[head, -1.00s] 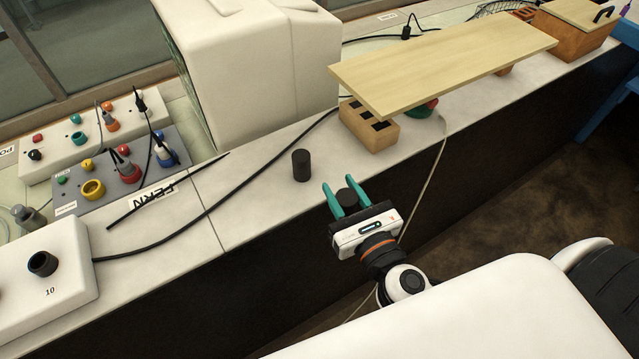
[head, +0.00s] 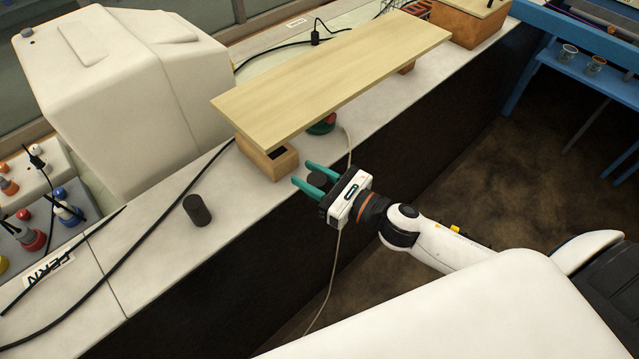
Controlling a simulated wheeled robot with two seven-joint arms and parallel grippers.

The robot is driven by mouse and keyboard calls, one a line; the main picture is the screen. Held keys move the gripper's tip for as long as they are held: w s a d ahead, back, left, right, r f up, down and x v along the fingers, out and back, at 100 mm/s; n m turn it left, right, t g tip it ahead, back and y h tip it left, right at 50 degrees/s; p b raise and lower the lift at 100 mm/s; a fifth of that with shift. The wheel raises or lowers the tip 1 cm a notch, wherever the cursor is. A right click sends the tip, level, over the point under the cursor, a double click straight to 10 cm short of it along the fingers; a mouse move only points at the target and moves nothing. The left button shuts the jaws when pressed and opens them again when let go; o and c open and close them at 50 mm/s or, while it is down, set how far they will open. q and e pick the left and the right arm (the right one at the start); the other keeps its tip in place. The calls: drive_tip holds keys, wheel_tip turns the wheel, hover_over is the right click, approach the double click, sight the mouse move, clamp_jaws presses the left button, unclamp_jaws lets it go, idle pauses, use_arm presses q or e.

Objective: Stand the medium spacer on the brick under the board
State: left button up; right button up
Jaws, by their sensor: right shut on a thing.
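The wooden board (head: 330,77) lies over the bench. The tan brick (head: 272,163) is under its near left end, with a dark hole showing at its top; the board hides the rest. I cannot tell the spacers' sizes for certain. My left gripper is out of view.
A red and green object (head: 322,125) sits under the board beside the brick. A pale cable (head: 347,150) hangs over the bench edge. A large white housing (head: 120,100) stands behind left. A brown box (head: 468,24) is at the far end. A black cable (head: 130,245) crosses the bench.

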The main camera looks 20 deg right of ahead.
drive_tip(key=shift+n+y, duration=0.3)
drive_tip(key=shift+y, duration=0.2)
drive_tip(key=shift+w+a+r, duration=0.15)
drive_tip(key=shift+w+a, duration=0.45)
drive_tip(key=shift+w, duration=1.65)
drive_tip(key=shift+w+a+r, duration=0.15)
drive_tip(key=shift+w+a, duration=0.5)
drive_tip(key=shift+w, duration=1.55)
drive_tip(key=shift+w+a+r, duration=0.15)
drive_tip(key=shift+w+a, duration=0.45)
drive_tip(key=shift+w, duration=1.65)
drive_tip(key=shift+f, duration=0.3)
drive_tip(key=o, duration=1.2)
drive_tip(key=shift+s, duration=0.1)
